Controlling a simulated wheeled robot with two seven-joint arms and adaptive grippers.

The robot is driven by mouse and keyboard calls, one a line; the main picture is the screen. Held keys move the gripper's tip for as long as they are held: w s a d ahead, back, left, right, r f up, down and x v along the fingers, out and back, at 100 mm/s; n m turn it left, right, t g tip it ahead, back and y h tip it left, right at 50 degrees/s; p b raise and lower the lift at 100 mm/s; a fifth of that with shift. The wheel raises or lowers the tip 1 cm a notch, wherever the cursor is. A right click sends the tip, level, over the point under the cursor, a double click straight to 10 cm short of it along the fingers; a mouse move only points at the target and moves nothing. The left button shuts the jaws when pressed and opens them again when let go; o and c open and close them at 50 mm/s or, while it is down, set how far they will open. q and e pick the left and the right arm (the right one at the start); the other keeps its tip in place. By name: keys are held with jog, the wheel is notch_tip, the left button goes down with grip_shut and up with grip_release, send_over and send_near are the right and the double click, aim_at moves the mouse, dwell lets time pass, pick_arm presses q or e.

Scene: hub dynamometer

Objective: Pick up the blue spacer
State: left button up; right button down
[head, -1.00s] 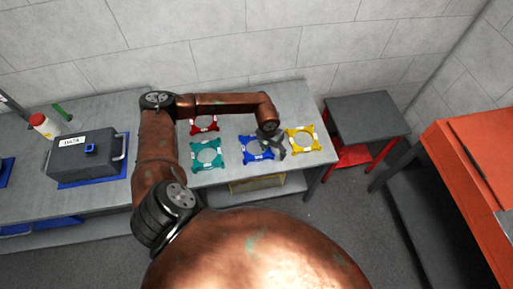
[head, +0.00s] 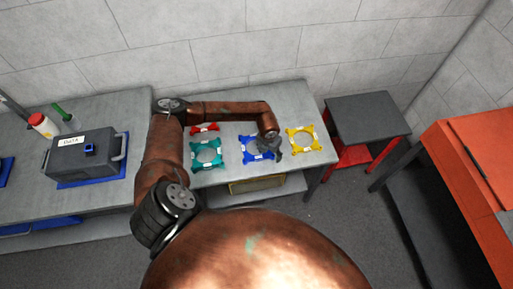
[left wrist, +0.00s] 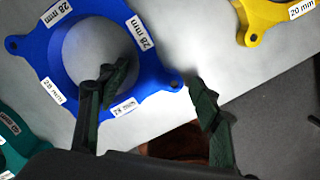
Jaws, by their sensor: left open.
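The blue spacer (head: 246,155), a ring with corner lugs and "28 mm" labels, lies flat on the grey bench. My left gripper (head: 271,147) is over its right side, hiding part of it. In the left wrist view the blue spacer (left wrist: 48,62) fills the upper left. There my left gripper (left wrist: 160,92) is open, one finger over the ring's hole and the other beyond its outer edge. The ring's band passes between the fingers, and nothing is gripped. Whether the fingers touch it, I cannot tell. My right gripper is in neither view.
A yellow spacer (head: 291,131) lies right of the blue one, a teal spacer (head: 197,156) left of it. A red spacer (head: 205,128) is partly hidden behind my arm. A grey box (head: 75,160) stands at the left. A grey-topped stand (head: 367,118) is beyond the bench's right end.

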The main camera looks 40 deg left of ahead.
pick_arm(q)
jog(key=shift+c, duration=0.5)
grip_shut()
